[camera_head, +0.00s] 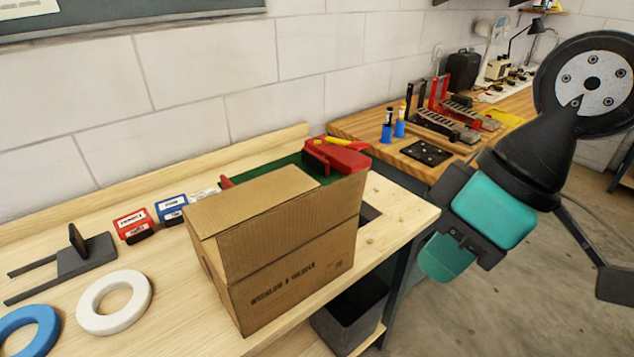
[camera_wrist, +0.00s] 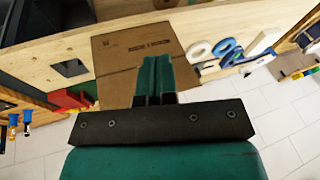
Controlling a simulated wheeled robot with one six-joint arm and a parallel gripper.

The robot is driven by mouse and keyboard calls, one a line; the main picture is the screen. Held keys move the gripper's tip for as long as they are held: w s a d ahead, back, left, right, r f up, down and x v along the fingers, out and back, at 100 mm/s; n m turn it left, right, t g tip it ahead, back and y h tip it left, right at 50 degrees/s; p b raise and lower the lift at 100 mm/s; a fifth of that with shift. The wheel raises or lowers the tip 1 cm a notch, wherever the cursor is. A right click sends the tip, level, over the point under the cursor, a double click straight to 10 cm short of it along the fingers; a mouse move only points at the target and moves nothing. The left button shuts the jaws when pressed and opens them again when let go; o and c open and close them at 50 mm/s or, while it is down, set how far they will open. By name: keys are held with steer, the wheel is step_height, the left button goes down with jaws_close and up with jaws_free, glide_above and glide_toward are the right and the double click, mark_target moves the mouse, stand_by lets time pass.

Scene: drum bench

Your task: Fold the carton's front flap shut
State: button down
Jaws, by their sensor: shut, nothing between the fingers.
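The brown cardboard carton (camera_head: 290,280) stands on the light wood bench, its printed side facing the camera. Above a crease, a plain panel that looks like the front flap (camera_head: 285,232) stands up from the printed side. Another flap (camera_head: 250,203) shows at the top behind it; its exact angle is hard to tell. My gripper (camera_head: 445,260), teal and black, is to the right of the carton, apart from it in the head view. In the wrist view my gripper (camera_wrist: 155,62) is shut and empty, its fingers overlapping the carton (camera_wrist: 145,45) and hiding part of it.
A white ring (camera_head: 114,302) and a blue ring (camera_head: 28,330) lie left of the carton. Red and blue small boxes (camera_head: 134,223) stand behind. A red tool (camera_head: 335,157) lies behind the carton on a green mat. A dark bin (camera_head: 350,315) is below the bench edge.

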steer(key=w+a+r+n+t+y+b, duration=0.2)
steer(key=w+r+n+y, duration=0.1)
steer(key=w+n, duration=0.95)
steer(key=n+p, duration=0.2)
steer(key=p, duration=0.1)
glide_toward(300, 212)
steer(key=s+x, duration=0.1)
steer(key=x, duration=0.3)
steer(key=shift+w+a+f+p, duration=0.35)
steer(key=shift+w+f+p, duration=0.05)
steer(key=shift+w, duration=0.1)
steer(key=shift+w+r, duration=0.1)
